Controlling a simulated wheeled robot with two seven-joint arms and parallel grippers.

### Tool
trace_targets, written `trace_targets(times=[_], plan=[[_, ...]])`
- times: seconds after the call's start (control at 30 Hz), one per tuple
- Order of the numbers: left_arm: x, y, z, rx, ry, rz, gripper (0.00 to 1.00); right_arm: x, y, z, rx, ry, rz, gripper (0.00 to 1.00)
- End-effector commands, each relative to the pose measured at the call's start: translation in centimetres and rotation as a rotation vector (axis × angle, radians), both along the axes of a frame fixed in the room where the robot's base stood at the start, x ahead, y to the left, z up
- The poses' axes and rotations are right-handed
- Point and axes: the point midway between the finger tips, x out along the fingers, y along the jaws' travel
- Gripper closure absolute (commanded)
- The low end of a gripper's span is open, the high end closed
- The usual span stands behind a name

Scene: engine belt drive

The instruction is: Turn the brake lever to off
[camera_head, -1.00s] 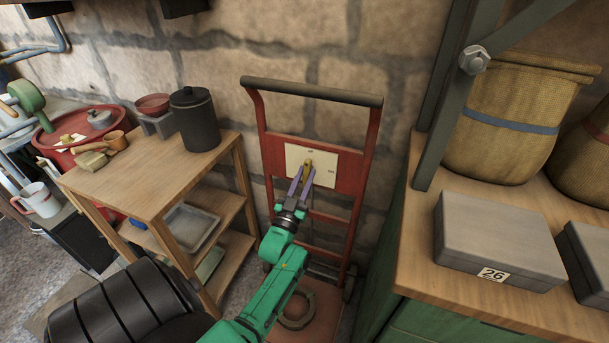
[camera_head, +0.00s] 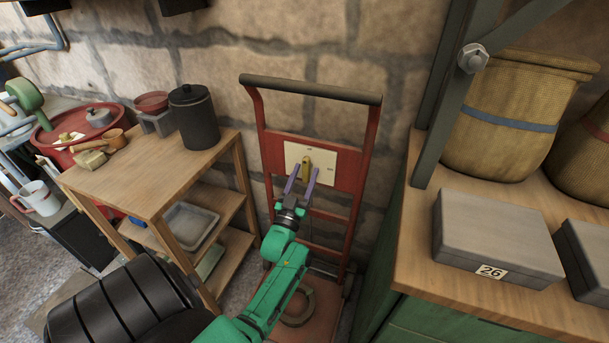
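The brake lever (camera_head: 306,166) is a small yellow-brown handle on a cream plate (camera_head: 326,160). The plate is fixed to the red panel of an upright hand truck (camera_head: 271,156) against the stone wall. The lever stands about upright on the plate. My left gripper (camera_head: 301,182) is on the green arm, just below and in front of the lever. Its two purple fingers are spread, with the lever's lower end showing between or just above their tips. I cannot tell whether they touch it. My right gripper is not in view.
A wooden shelf (camera_head: 150,165) with a dark lidded canister (camera_head: 194,118) stands left of the hand truck. On the right is a wooden-topped green cabinet (camera_head: 413,255) with a grey box (camera_head: 493,240) marked 26 and a woven basket (camera_head: 505,115). A dark grey diagonal post (camera_head: 445,110) rises there.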

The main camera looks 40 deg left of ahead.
Motion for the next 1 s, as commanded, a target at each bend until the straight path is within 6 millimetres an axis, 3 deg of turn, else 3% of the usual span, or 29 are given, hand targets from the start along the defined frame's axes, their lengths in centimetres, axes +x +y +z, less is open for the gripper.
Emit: trace_targets(times=[0.17,0.27,0.7,1.0], plan=[[-0.5,-0.2,-0.2,0.001,0.0,0.0,0.45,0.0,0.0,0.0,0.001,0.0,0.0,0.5],[-1.8,-0.6,-0.9,-0.001,0.002,0.0,0.45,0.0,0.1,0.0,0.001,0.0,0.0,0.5],[-11.6,-4.1,-5.3,-0.001,0.004,0.0,0.45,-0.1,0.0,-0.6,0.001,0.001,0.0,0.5],[-12.7,-4.5,-5.6,0.0,0.0,0.0,0.45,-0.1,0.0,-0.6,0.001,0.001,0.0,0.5]])
